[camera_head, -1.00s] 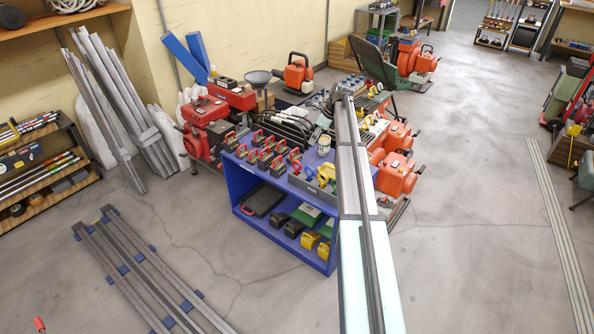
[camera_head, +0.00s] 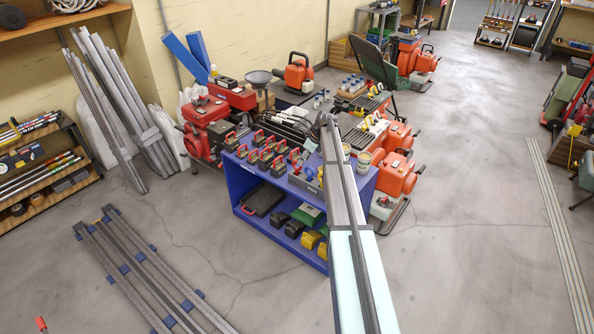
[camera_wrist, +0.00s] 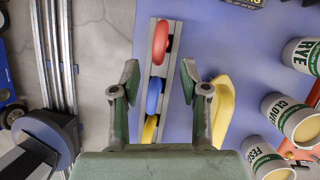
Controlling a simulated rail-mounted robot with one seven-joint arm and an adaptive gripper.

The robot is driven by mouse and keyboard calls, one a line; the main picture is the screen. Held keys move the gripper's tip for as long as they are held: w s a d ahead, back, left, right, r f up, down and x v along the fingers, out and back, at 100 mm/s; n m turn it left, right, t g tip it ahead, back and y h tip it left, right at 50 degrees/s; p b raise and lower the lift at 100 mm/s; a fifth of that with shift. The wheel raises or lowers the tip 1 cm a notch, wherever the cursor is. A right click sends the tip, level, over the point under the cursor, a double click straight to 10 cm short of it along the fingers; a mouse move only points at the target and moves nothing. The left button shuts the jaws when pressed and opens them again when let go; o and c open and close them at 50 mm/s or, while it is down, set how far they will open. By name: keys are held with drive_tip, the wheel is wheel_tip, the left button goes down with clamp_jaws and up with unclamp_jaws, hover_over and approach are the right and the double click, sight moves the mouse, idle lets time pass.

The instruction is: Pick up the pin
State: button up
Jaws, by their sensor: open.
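No part is clearly marked as the pin. In the wrist view a narrow grey metal holder (camera_wrist: 174,75) carries a red rounded piece (camera_wrist: 160,42), a blue one (camera_wrist: 154,96) and a yellow one (camera_wrist: 149,129) in a line. Their lower parts are hidden from above. My gripper (camera_wrist: 159,80) is open above the holder, one finger on each side, with the blue piece between the fingers and the red piece just beyond the tips. Nothing is held. In the head view my arm hides the gripper.
A yellow curved object (camera_wrist: 222,108) lies close beside the right finger. Labelled cans (camera_wrist: 278,108) stand further right. The blue bench (camera_head: 240,190) also carries several red-handled blocks (camera_head: 266,154). Open floor (camera_head: 480,220) lies right of the bench.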

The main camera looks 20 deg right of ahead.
sight(297, 171)
drive_tip(key=x, duration=0.4)
drive_tip(key=shift+a+f, duration=0.1)
drive_tip(key=shift+f, duration=0.2)
clamp_jaws()
